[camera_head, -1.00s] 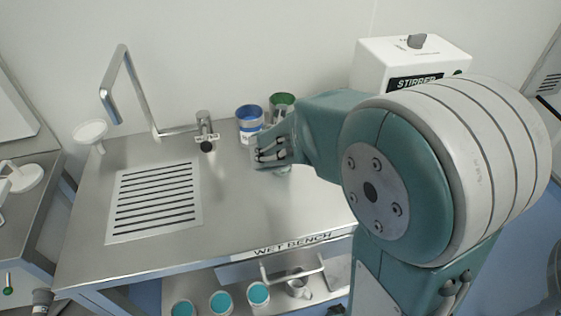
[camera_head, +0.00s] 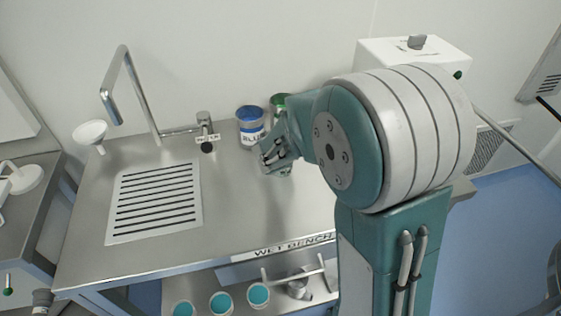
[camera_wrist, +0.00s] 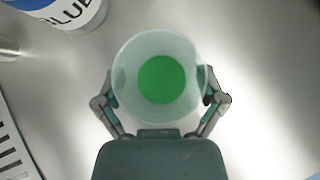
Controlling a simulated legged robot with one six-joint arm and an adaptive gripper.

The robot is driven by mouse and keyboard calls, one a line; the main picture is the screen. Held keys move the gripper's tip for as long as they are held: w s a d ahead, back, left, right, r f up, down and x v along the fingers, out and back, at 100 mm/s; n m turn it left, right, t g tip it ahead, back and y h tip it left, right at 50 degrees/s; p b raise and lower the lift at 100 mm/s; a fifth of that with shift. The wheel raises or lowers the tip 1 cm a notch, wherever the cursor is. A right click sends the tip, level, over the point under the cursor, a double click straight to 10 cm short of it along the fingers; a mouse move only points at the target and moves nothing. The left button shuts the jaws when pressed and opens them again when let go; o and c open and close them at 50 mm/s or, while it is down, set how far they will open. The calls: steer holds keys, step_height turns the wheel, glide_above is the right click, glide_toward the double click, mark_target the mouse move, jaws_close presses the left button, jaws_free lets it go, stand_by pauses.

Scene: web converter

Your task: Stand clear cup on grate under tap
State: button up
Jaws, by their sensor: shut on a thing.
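The clear cup (camera_wrist: 188,58), frosted-looking with a green round area inside, sits between the fingers of my gripper (camera_wrist: 160,97) in the wrist view. My gripper is shut on its sides. In the head view my gripper (camera_head: 272,158) is over the right half of the bench and mostly hides the cup. I cannot tell whether the cup touches the bench. The slotted grate (camera_head: 155,216) is set in the bench to the left, and nothing stands on it. The tall bent tap (camera_head: 143,92) rises behind the grate, its spout hanging over the grate's back left.
A blue-labelled can (camera_head: 251,129) and a green can (camera_head: 279,101) stand behind my gripper. A white funnel (camera_head: 91,133) is at the back left, the stirrer box (camera_head: 385,63) at the back right. The steel top between gripper and grate is clear.

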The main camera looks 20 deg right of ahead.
steer(key=shift+r, duration=0.7)
steer(key=s+r, duration=1.1)
steer(key=s, duration=0.3)
steer(key=shift+a+r, duration=0.25)
steer(key=shift+a, duration=0.1)
